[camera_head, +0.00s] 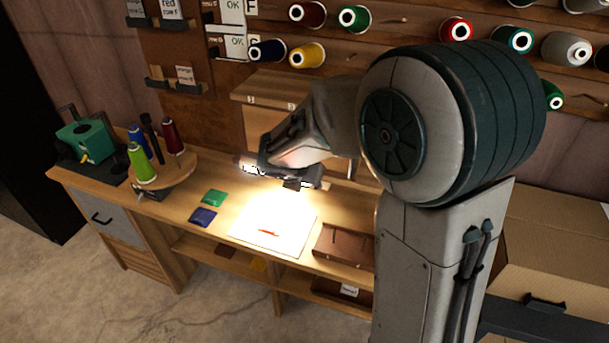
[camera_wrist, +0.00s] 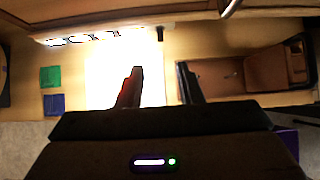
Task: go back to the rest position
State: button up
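My gripper (camera_head: 300,183) hangs over the back of the workbench (camera_head: 190,205), beside a bright lamp. In the wrist view its two dark fingers (camera_wrist: 160,84) stand apart with nothing seen between them, so it is open and empty. My arm is bent, reaching out over the bench from the right of the head view. Below the gripper a white sheet (camera_head: 285,219) lies brightly lit, with a small red-orange item (camera_head: 268,232) on it. In the wrist view a red tint shows by the left finger; I cannot tell what it is.
A green packet (camera_head: 214,197) and a blue packet (camera_head: 203,216) lie left of the sheet, a brown box (camera_head: 343,243) right of it. A round stand (camera_head: 165,176) holds several spools. Thread spools (camera_head: 307,55) hang on the wall behind. A cardboard box (camera_head: 550,235) stands right.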

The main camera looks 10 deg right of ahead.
dwell(0.4)
jog(key=s+d+r+m+g, duration=0.1)
jog(key=s+d+r+m, duration=0.15)
jog(key=s+m, duration=0.4)
jog(key=s+d+r+m+g, duration=0.1)
jog(key=s+d+r+m, duration=0.1)
jog(key=s+d+m, duration=0.45)
jog(key=s+a+r+m+g+y, duration=0.1)
jog(key=s+a+m+y, duration=0.2)
jog(key=s+m, duration=0.8)
jog(key=a+m, duration=0.1)
jog(key=m, duration=0.5)
jog(key=shift+s+a+r+y, duration=0.15)
jog(key=shift+s+a+y, duration=0.15)
jog(key=shift+y, duration=0.1)
